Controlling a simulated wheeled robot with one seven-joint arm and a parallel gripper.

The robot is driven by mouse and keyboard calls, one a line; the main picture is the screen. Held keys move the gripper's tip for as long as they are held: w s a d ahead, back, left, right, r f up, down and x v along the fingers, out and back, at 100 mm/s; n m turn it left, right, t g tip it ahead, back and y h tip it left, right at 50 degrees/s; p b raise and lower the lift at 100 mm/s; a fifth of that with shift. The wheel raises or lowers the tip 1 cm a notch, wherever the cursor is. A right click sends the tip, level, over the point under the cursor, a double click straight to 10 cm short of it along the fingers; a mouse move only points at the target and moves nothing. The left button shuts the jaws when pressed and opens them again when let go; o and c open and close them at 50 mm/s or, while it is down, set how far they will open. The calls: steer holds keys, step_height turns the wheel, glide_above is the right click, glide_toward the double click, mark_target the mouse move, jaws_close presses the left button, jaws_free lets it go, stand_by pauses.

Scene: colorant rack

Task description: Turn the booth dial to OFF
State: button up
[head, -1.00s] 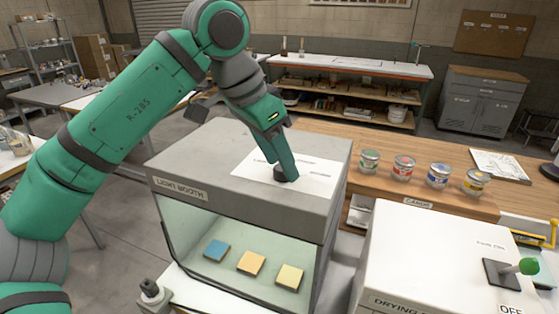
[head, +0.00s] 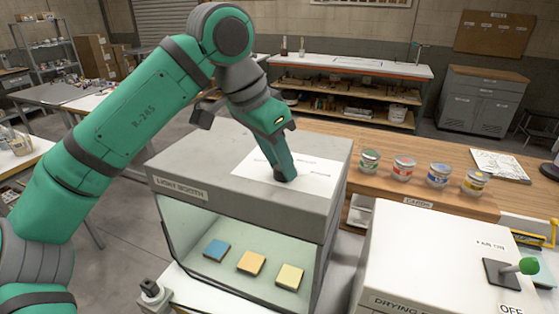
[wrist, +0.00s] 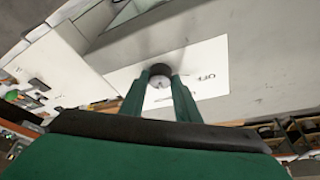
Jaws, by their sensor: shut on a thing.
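The light booth (head: 172,187) is a grey box with a glass front and a white plate (head: 255,168) on its top. The dial (wrist: 160,72) is a dark round knob with a pale face on that plate. My gripper (head: 285,177) points down at the dial from above, and its two fingers stand on either side of the knob in the wrist view (wrist: 160,84), shut on it. An OFF label (wrist: 206,77) is printed right of the dial in the wrist view. In the head view the fingers hide most of the dial, and its pointer direction cannot be told.
Blue, orange and yellow swatches lie inside the booth. Several paint cans (head: 404,168) stand on the wooden counter (head: 400,193) to the right. A white drying unit (head: 420,250) with a green-tipped lever (head: 528,266) stands at the front right.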

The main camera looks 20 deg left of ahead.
steer(key=n, duration=0.2)
steer(key=n+y, duration=0.1)
steer(key=shift+d+n+t, duration=0.2)
steer(key=shift+n+t, duration=0.2)
steer(key=n+y, duration=0.1)
steer(key=n, duration=0.2)
steer(key=shift+n+y, duration=0.4)
steer(key=n, duration=0.2)
steer(key=n+y, duration=0.1)
steer(key=n, duration=0.1)
steer(key=shift+d+r+y, duration=0.1)
steer(key=shift+d+y, duration=0.05)
steer(key=shift+y, duration=0.15)
steer(key=shift+d+n+g+y, duration=0.1)
steer(key=shift+n+g+y, duration=0.4)
steer(key=shift+n, duration=1.2)
steer(key=o, duration=1)
steer(key=v, duration=1)
steer(key=shift+d+r, duration=0.15)
steer(key=shift+r, duration=0.15)
